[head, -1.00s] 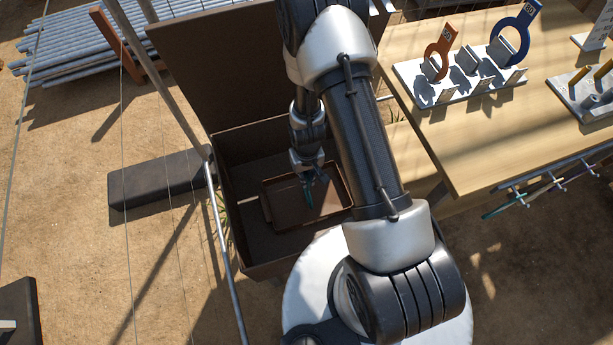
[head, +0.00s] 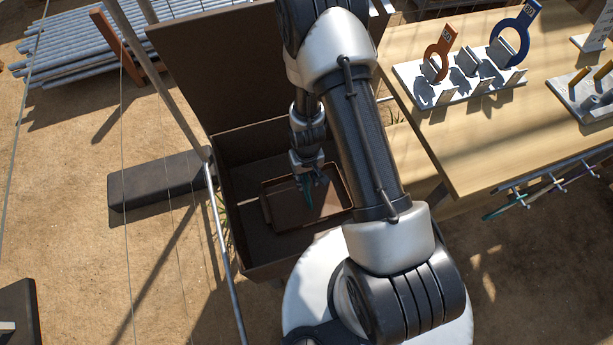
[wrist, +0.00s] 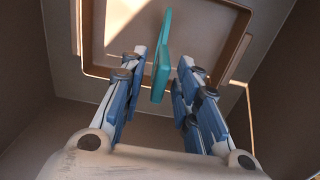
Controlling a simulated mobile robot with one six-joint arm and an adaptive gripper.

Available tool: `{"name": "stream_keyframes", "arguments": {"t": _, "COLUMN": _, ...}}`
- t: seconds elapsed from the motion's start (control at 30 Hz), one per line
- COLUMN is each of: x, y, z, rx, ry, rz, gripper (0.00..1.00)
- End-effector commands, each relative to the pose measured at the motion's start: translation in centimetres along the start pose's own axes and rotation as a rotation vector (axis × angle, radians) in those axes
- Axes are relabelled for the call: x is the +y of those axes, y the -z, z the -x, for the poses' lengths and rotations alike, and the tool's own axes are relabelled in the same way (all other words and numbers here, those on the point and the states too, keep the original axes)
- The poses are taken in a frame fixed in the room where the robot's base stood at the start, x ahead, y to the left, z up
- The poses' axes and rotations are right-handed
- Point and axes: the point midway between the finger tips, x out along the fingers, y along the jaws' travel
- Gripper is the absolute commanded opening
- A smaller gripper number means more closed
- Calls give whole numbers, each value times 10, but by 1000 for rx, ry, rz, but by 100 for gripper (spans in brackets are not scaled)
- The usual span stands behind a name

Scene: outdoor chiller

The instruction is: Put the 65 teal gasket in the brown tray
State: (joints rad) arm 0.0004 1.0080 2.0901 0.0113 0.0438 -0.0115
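The teal gasket (wrist: 161,60) is between the two fingers of my gripper (wrist: 162,62) in the wrist view, seen nearly edge-on. A gap shows on each side of it, so my gripper looks open around it. In the head view the gasket (head: 307,190) is a small teal shape below my gripper (head: 307,175), over the brown tray. The brown tray (head: 268,210) lies inside a dark brown box, and its rim (wrist: 236,60) shows around the gasket in the wrist view. Whether the gasket touches the tray floor I cannot tell.
The deep dark box (head: 255,262) has tall walls and a raised lid (head: 225,60) behind. A wooden table (head: 440,150) at right bears a white rack (head: 440,97) with an orange and a blue ring tag. Several coloured tools hang at its edge.

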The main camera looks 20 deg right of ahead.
Motion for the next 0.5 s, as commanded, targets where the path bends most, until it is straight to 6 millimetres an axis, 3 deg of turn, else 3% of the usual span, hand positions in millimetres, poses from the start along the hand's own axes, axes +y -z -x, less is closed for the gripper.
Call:
{"name": "stream_keyframes", "arguments": {"t": 0.17, "x": 0, "y": 2, "z": 22, "rx": 4, "ry": 0, "rz": 0, "gripper": 29}}
{"name": "stream_keyframes", "arguments": {"t": 0.5, "x": 0, "y": 1, "z": 95, "rx": 3, "ry": 0, "rz": 0, "gripper": 29}}
